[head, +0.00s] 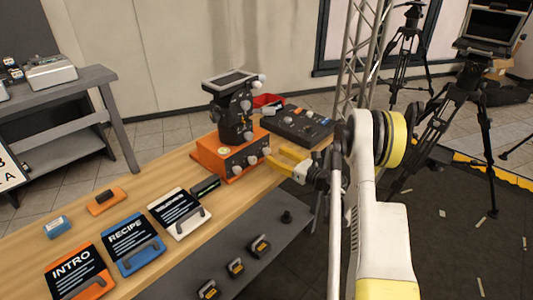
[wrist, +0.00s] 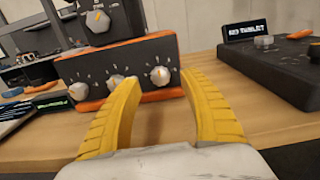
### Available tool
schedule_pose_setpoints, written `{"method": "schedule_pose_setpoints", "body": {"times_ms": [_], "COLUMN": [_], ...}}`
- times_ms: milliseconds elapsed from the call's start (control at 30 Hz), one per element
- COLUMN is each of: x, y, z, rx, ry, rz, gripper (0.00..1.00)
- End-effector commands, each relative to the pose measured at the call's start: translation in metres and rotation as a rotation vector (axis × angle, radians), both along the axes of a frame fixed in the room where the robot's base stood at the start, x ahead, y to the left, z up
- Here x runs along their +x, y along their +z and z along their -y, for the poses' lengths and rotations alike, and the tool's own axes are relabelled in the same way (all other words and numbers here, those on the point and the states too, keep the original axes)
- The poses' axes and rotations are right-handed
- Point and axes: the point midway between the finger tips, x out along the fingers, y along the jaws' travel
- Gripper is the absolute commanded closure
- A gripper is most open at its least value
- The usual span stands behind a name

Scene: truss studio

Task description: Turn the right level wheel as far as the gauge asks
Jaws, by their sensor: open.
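An orange box (head: 211,160) with a dark front panel carries a row of three white knobs, also in the wrist view (wrist: 158,49). I take its rightmost knob (wrist: 160,76) as the right level wheel; its white pointer tilts slightly from upright. The middle knob (wrist: 115,82) and left knob (wrist: 80,91) are beside it. My gripper (wrist: 160,80) is open, its yellow fingers on either side of the right knob; contact cannot be told. In the head view my gripper (head: 274,157) is in front of the box's right end. I cannot make out the gauge's reading.
A dark console (head: 298,126) with a lit text display (wrist: 257,28) stands to the right. A dark device (head: 234,105) with a tilted screen stands on the box. Sign cards (head: 130,243) lie front left on the wooden bench. A truss and tripods stand behind my arm.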

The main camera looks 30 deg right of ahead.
Motion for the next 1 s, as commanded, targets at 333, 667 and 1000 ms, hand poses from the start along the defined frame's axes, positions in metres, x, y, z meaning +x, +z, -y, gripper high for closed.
{"method": "schedule_pose_setpoints", "body": {"times_ms": [333,667,1000], "x": [0.043,0.045,0.045], "y": [-0.001,0.000,0.000], "z": [-0.016,-0.016,-0.016], "rx": [-0.001,-0.002,-0.002], "ry": [0.001,0.000,0.000], "rz": [-0.001,0.000,0.000], "gripper": [0.50,0.58,1.00]}}
